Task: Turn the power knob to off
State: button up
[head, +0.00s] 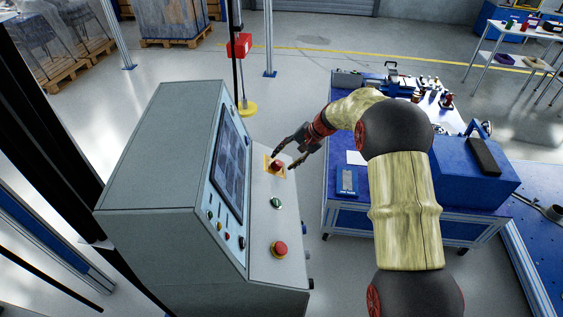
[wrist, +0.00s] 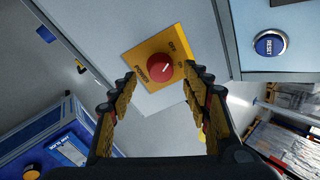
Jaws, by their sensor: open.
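The power knob (wrist: 160,68) is a round red knob on a yellow square plate (wrist: 179,42) with dark lettering, on the grey console. A small white mark shows on the knob; which label it points to is hard to read. In the head view the red knob (head: 276,166) sits on the console's sloped ledge at its far end. My gripper (wrist: 160,85) is open, with one finger on each side of the knob in the wrist view. In the head view my gripper (head: 283,157) is close to the knob; I cannot tell whether it touches.
On the console (head: 165,150) are a dark screen (head: 231,163), a green button (head: 277,203) and a red mushroom button (head: 279,249). A blue RESET button (wrist: 270,43) shows in the wrist view. A blue workbench (head: 350,212) stands to the right, across a strip of floor.

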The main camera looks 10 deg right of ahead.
jog(key=v, duration=0.8)
jog(key=shift+d+r, duration=0.2)
jog(key=shift+r, duration=0.1)
jog(key=s+f+n+g+h, duration=0.1)
jog(key=s+f+g+h, duration=0.15)
jog(key=s, duration=0.85)
jog(key=s+a+r+n+t+h, duration=0.1)
jog(key=s+r, duration=0.4)
jog(key=s, duration=0.5)
jog(key=s+a+r+n+t+h, duration=0.1)
jog(key=s+a+r+n+t, duration=0.1)
jog(key=s+r, duration=0.3)
jog(key=s+a+r+n+t+h, duration=0.1)
jog(key=s+r+n, duration=0.3)
jog(key=s, duration=1)
notch_tip(320, 180, up, 2)
jog(key=shift+s+a+r, duration=0.1)
jog(key=shift+s+a, duration=0.25)
jog(key=shift+a, duration=0.45)
jog(key=shift+t+h, duration=0.25)
jog(key=shift+c, duration=1)
